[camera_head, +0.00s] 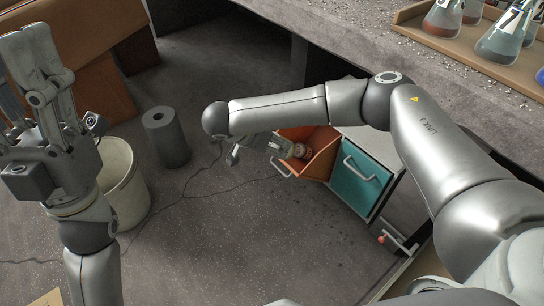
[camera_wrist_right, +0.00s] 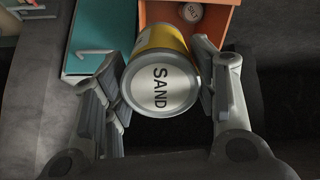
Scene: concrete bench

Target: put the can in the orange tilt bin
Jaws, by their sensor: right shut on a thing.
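The can (camera_wrist_right: 163,82), with a yellow band and a pale end marked SAND, is between the two fingers of my right gripper (camera_wrist_right: 160,95), which is shut on it. In the right wrist view the orange tilt bin (camera_wrist_right: 222,28) is beyond the can. In the head view the orange tilt bin (camera_head: 322,158) is tipped open, and my right gripper (camera_head: 272,146) is at its left side, partly hidden by my arm. My left gripper (camera_head: 38,62) is raised at the far left, away from the bin; its finger gap is unclear.
Another small labelled can (camera_wrist_right: 190,12) lies in the orange bin. A closed teal bin (camera_head: 360,188) adjoins it. A grey cylinder (camera_head: 166,137) and a pale bucket (camera_head: 124,185) stand on the floor at left. The bench (camera_head: 350,40) overhangs behind, with a tray of flasks (camera_head: 413,25).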

